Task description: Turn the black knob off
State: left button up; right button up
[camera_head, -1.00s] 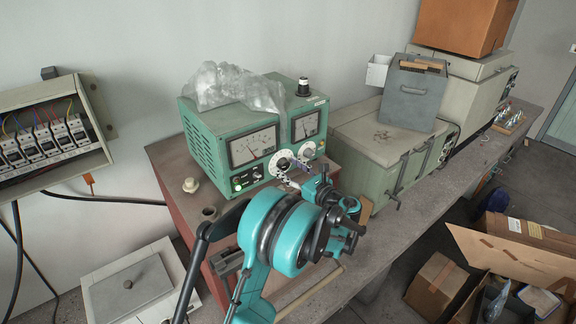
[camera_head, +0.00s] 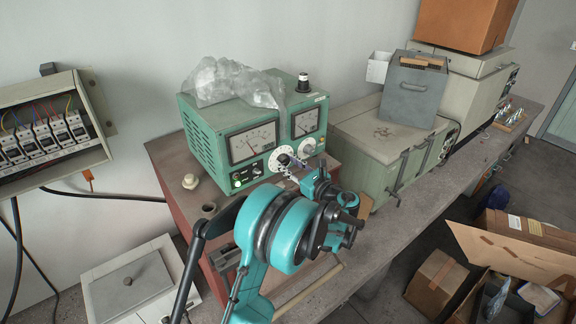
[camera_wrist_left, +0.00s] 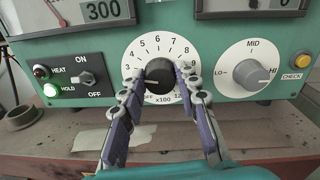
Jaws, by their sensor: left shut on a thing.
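The black knob (camera_wrist_left: 160,76) sits at the centre of a white numbered dial on the green instrument's front panel. In the wrist view my left gripper (camera_wrist_left: 161,82) has one finger on each side of the knob and is shut on it. In the head view the left gripper (camera_head: 291,165) reaches the panel from the front, and the knob (camera_head: 285,159) is partly hidden. My right gripper is not in view.
A grey knob (camera_wrist_left: 248,72) marked LO, MID and HI is to the right. A small ON/OFF switch (camera_wrist_left: 88,77) is to the left, beside red and green lamps. Crumpled clear plastic (camera_head: 228,82) lies on the green instrument (camera_head: 204,137). A grey-green box (camera_head: 388,140) stands to the right.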

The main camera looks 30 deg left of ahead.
pick_arm(q)
jog(key=n+b, duration=0.2)
jog(key=n, duration=0.1)
jog(key=shift+f+b, duration=0.15)
jog(key=shift+b, duration=0.2)
jog(key=n+b, duration=0.2)
jog(key=n, duration=0.1)
jog(key=shift+s, duration=0.15)
jog(key=n+b, duration=0.2)
jog(key=n, duration=0.2)
jog(key=shift+h, duration=0.3)
jog(key=shift+a+n+b, duration=0.1)
jog(key=shift+n+b, duration=0.9)
jog(key=shift+n, duration=0.8)
jog(key=o, duration=1.2)
jog(key=shift+c, duration=0.2)
jog(key=v, duration=1.2)
jog(key=shift+s, duration=0.2)
